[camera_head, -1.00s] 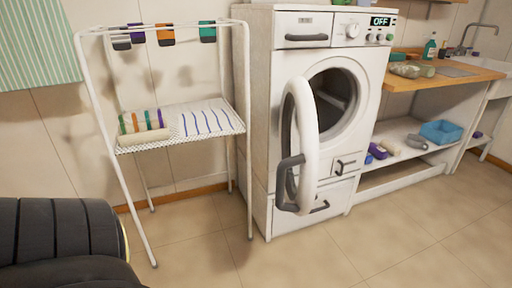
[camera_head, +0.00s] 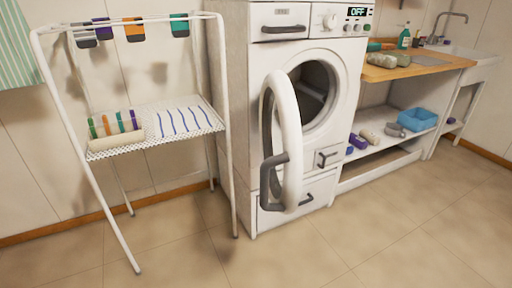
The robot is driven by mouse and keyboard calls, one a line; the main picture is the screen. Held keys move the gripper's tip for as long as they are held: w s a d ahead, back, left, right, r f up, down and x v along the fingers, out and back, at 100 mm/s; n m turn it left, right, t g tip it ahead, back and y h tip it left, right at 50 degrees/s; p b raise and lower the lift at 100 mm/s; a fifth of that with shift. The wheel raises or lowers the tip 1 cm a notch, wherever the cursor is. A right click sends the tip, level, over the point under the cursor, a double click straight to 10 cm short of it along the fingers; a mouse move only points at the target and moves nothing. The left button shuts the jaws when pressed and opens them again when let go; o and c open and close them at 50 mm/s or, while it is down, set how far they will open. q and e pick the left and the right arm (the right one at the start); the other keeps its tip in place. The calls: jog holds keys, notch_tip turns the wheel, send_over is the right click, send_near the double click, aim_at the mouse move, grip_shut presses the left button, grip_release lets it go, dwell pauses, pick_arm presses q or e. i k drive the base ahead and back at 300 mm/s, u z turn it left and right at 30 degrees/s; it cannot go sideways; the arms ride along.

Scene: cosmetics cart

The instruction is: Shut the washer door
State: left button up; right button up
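The white washer (camera_head: 240,122) stands upright against the back wall, and its display reads OFF. Its round door (camera_head: 289,140) is swung wide open toward me, hinged at the left of the opening and seen nearly edge-on. A dark grey handle (camera_head: 269,182) sticks out from the door's free side. The drum opening (camera_head: 312,90) is uncovered and looks dark inside. Neither of my grippers shows in the view, and nothing touches the door.
A white drying rack (camera_head: 133,262) with clipped cloths and rolled towels stands left of the washer. A wooden counter (camera_head: 440,65) with a sink is at the right, with a blue bin (camera_head: 417,119) on the shelf below. The tiled floor in front is clear.

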aim_at(277, 85)
jog(key=i, duration=0.9)
jog(key=u, duration=0.65)
jog(key=k, duration=0.25)
jog(key=z, duration=0.25)
